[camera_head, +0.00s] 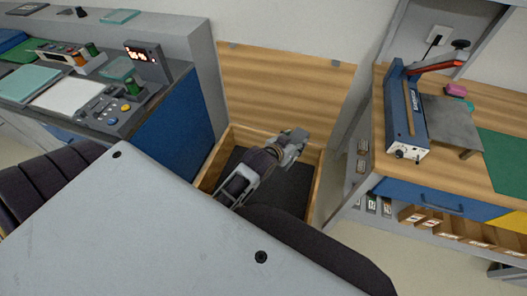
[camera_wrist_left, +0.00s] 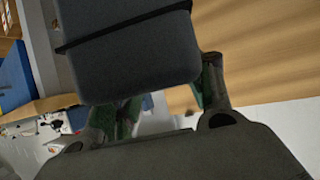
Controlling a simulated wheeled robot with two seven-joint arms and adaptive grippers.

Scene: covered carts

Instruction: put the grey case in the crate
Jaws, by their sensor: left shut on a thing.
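The grey case (camera_wrist_left: 130,60) fills the upper middle of the left wrist view, a dark grey block with rounded edges and a black band. My left gripper (camera_wrist_left: 168,98) is shut on it, with a finger at either side of its near end. In the head view my left gripper (camera_head: 293,143) is over the wooden crate (camera_head: 313,190), which has a tall wooden panel (camera_head: 285,90) upright behind it. A dark grey surface shows inside the crate below the gripper; I cannot tell there whether it is the case or the crate's floor. My right gripper is not in view.
Left of the crate stands a blue-sided cart (camera_head: 178,120) with a control panel. Right of it is a wood-topped bench (camera_head: 465,190) with a blue and red lever tool (camera_head: 405,115), a green mat (camera_head: 505,160) and small bins below. Both stand close to the crate.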

